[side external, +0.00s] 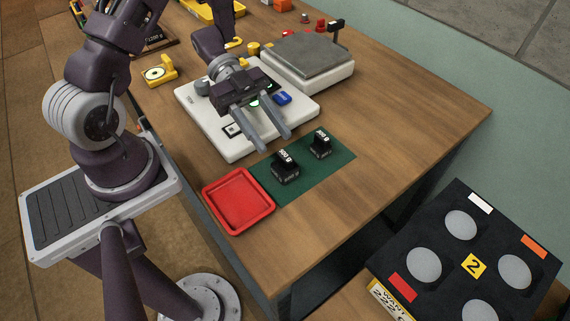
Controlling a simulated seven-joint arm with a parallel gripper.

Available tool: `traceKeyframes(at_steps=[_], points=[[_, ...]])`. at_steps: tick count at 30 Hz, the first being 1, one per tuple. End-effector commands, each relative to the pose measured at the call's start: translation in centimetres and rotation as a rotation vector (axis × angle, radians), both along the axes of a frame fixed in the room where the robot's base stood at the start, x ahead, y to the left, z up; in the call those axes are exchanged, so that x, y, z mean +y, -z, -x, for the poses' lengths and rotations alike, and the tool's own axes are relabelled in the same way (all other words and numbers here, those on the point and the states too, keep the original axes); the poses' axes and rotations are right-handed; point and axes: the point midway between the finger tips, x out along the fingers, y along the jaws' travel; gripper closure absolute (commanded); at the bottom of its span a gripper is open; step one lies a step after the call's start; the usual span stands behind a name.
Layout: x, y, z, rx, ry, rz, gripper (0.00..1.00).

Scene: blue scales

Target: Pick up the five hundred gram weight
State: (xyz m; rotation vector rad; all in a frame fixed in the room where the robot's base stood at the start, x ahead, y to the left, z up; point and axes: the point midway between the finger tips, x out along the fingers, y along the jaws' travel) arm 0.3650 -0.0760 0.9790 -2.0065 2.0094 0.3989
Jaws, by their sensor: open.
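Two black block weights with handles stand upright on a dark green mat (322,172). The nearer, larger-looking weight (286,172) is next to the red tray, and the other weight (320,146) stands to its right and farther back. Both carry white lettering too small to read surely, so I cannot tell which is the five hundred gram one. My gripper (275,141) is open and empty. Its two grey fingers point toward the mat, over the front edge of a white flat device, just behind the nearer weight. Neither finger clearly touches a weight.
A red tray (238,228) lies left of the mat. The white device (241,146) with a blue item (282,98) sits under my gripper. A scale with a grey plate (307,56) stands behind. Yellow items are at the back left. The wooden table (415,105) is clear on the right.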

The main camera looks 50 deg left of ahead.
Motion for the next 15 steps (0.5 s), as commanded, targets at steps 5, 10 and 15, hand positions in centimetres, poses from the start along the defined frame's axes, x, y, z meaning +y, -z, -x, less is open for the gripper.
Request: traceKeyframes(at_steps=[5, 10, 15], points=[[-2.7, 1.1, 0.0, 0.0, 0.002, -0.001, 0.58], [-3.0, 1.3, 0.0, -0.002, 0.0, -0.002, 0.58], [-3.0, 1.3, 0.0, -0.002, 0.0, -0.002, 0.78]])
